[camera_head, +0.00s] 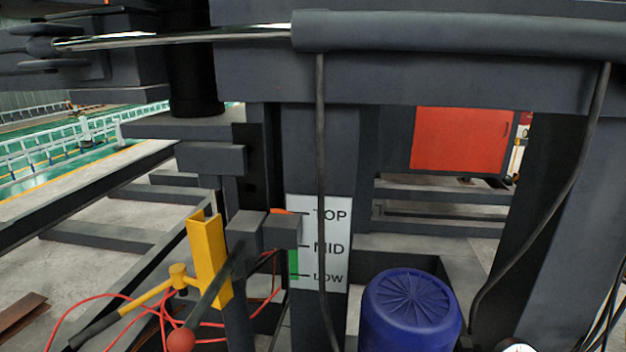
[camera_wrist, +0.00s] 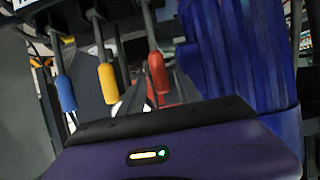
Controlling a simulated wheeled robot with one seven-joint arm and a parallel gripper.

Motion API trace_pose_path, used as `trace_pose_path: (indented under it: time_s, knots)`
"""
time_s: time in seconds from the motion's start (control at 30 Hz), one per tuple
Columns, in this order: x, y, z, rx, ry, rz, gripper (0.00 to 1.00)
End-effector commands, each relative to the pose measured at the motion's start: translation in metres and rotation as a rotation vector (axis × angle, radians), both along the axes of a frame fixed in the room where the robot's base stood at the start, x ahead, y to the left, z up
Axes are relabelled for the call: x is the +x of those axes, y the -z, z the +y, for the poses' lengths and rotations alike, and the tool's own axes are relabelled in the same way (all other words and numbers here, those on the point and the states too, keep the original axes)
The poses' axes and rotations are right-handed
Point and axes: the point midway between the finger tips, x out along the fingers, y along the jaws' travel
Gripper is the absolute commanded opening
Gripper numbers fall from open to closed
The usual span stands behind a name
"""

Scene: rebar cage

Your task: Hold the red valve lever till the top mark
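In the wrist view a red-gripped lever (camera_wrist: 158,72) hangs beside a yellow-gripped lever (camera_wrist: 107,83) and a blue-gripped lever (camera_wrist: 65,92). My gripper (camera_wrist: 163,125) shows at the bottom of that view as a dark bar and purple body with a small light. Its fingertips cannot be made out, nor whether it touches the red lever. In the head view a white scale plate (camera_head: 330,262) reads TOP, MID and LOW. A dark block (camera_head: 281,231) sits at its left edge between TOP and MID, with orange above and green below. My gripper is not visible there.
A blue ribbed motor (camera_head: 411,312) stands right of the scale and close to the levers in the wrist view (camera_wrist: 240,55). A yellow bracket (camera_head: 208,262), a red ball knob (camera_head: 180,340) and loose red cables (camera_head: 95,299) are at left. Dark steel beams surround everything.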

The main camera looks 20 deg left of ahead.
Motion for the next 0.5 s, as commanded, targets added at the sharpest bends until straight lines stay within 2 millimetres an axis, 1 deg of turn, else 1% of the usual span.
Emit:
trace_pose_path:
  time_s: [0.03, 0.07, 0.4, 0.5]
  knots:
    - [-0.008, -0.006, -0.002, -0.001, 0.001, 0.002, 0.40]
    - [-0.011, -0.008, -0.002, -0.001, 0.001, 0.002, 0.40]
    - [-0.053, -0.025, -0.010, 0.000, 0.000, 0.003, 0.40]
    - [-0.061, -0.029, -0.012, 0.000, -0.001, 0.002, 0.40]
